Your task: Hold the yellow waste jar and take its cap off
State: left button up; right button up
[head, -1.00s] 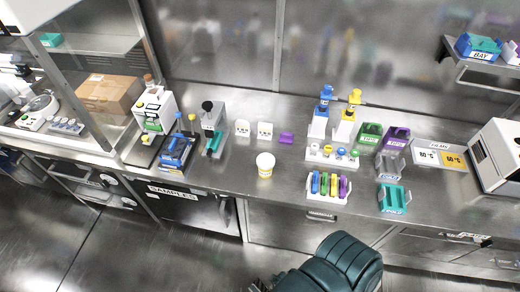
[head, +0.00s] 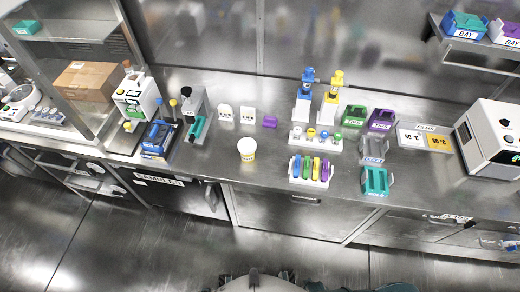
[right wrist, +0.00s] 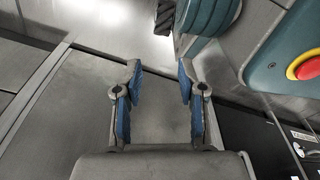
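The yellow waste jar (head: 247,155) stands upright on the steel bench, left of the rack of coloured items. It has a white cap (head: 247,145) on top and a yellow band low on its side. In the right wrist view my right gripper (right wrist: 159,75) is open, with blue finger pads apart and nothing between them. It is over the floor, away from the bench. My left gripper is not clearly seen; only parts of my own body show at the bottom edge of the head view.
A rack of coloured items (head: 310,182) stands right of the jar, with a teal cold tray (head: 375,181) further right. A blue device (head: 158,138) is to the left. Bench around the jar is clear. A white instrument (head: 490,138) stands far right.

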aim_at(247, 159)
jog(key=k+l+u, duration=0.1)
jog(key=l+u, duration=0.15)
jog(key=l, duration=0.15)
jog(key=k+l+u, duration=0.2)
jog(key=l, duration=0.15)
jog(key=k+l+u, duration=0.1)
jog(key=l+u, duration=0.15)
jog(key=l, duration=0.15)
